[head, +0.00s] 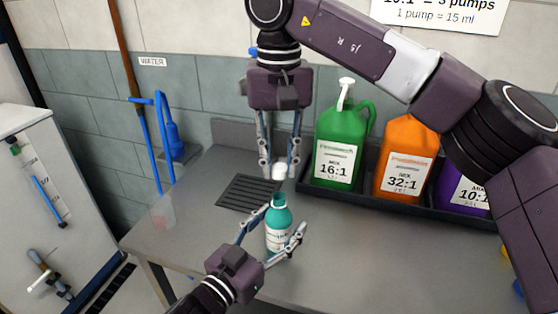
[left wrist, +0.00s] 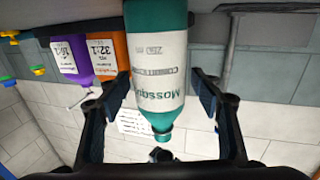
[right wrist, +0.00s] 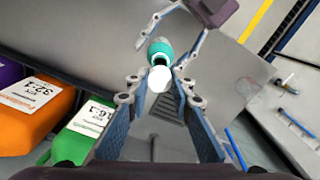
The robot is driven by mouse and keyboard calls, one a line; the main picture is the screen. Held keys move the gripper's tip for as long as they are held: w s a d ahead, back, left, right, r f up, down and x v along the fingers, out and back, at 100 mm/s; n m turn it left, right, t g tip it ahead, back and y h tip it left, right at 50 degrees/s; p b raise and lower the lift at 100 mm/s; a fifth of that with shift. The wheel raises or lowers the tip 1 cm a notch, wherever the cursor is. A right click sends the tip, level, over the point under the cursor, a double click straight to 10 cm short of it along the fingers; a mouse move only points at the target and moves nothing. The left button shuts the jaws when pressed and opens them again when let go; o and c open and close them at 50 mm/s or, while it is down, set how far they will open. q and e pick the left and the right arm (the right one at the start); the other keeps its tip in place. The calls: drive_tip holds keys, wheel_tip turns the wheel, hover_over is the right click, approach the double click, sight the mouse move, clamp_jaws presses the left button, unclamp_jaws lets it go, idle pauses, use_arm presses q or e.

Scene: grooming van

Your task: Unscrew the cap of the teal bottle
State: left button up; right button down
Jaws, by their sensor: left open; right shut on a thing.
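The teal bottle (head: 279,240) stands upright on the grey table, with its teal neck bare at the top. My left gripper (head: 284,220) is open, its fingers on either side of the bottle. In the left wrist view the bottle (left wrist: 158,60) appears upside down between the spread fingers, with gaps beside it. My right gripper (head: 280,168) points down above the bottle, shut on the white cap (head: 280,172). The cap is apart from the neck, a little above it. In the right wrist view the cap (right wrist: 159,79) sits between the fingertips and partly covers the bottle (right wrist: 160,50).
A black tray (head: 345,202) at the table's back right holds a green jug (head: 340,130), an orange jug (head: 405,150) and a purple jug (head: 465,192). A dark drain grate (head: 248,192) lies left of the bottle. The table (head: 370,260) is clear to the front right.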

use_arm(q)
drive_tip(key=v, duration=1.2)
